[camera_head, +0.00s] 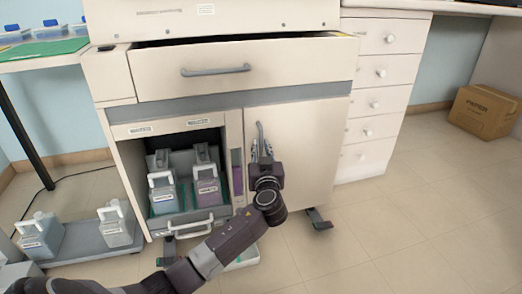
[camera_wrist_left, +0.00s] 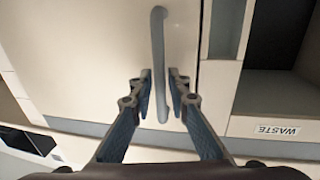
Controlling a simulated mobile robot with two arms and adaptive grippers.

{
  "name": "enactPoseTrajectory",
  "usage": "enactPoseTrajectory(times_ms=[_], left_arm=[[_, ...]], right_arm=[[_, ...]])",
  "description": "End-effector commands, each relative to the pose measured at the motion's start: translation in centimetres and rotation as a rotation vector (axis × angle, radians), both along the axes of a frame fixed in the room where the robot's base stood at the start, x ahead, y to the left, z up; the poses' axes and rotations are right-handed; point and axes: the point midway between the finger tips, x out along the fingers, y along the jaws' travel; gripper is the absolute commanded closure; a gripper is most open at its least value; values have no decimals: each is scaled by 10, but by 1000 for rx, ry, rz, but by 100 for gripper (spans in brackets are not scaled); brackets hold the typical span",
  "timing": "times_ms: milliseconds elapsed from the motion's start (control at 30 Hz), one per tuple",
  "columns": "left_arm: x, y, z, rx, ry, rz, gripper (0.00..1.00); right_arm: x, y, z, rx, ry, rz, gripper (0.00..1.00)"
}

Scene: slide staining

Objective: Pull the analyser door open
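The analyser's lower right door (camera_head: 312,150) is a cream panel that looks closed, flush with the cabinet front. Its grey bar handle (camera_head: 260,130) stands upright near the door's left edge. It also shows in the left wrist view (camera_wrist_left: 158,45). My left gripper (camera_head: 262,150) is at the handle. In the left wrist view its two fingers (camera_wrist_left: 161,76) are on either side of the bar, with a thin gap showing on each side. The gripper partly hides the lower handle in the head view. My right gripper is out of view.
Left of the door is an open compartment with bottles (camera_head: 162,198) and (camera_head: 207,192). A wide drawer (camera_head: 240,84) with a handle is above. More bottles stand on a grey tray (camera_head: 85,245) on the floor. A cardboard box (camera_head: 484,112) is far right. Floor right of the analyser is clear.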

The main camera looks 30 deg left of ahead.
Motion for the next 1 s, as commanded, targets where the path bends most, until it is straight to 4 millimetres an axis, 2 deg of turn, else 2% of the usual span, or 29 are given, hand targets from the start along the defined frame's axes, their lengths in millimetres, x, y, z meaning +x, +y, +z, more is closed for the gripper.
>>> enactPoseTrajectory(times_ms=[367,500,533,1000], left_arm=[[6,5,0,-1,1,-1,84],[6,5,0,-1,1,-1,99],[6,5,0,-1,1,-1,100],[6,4,-1,-2,1,8,100]], right_arm=[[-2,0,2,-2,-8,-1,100],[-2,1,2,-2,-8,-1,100],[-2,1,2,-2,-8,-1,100],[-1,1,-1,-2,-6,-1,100]])
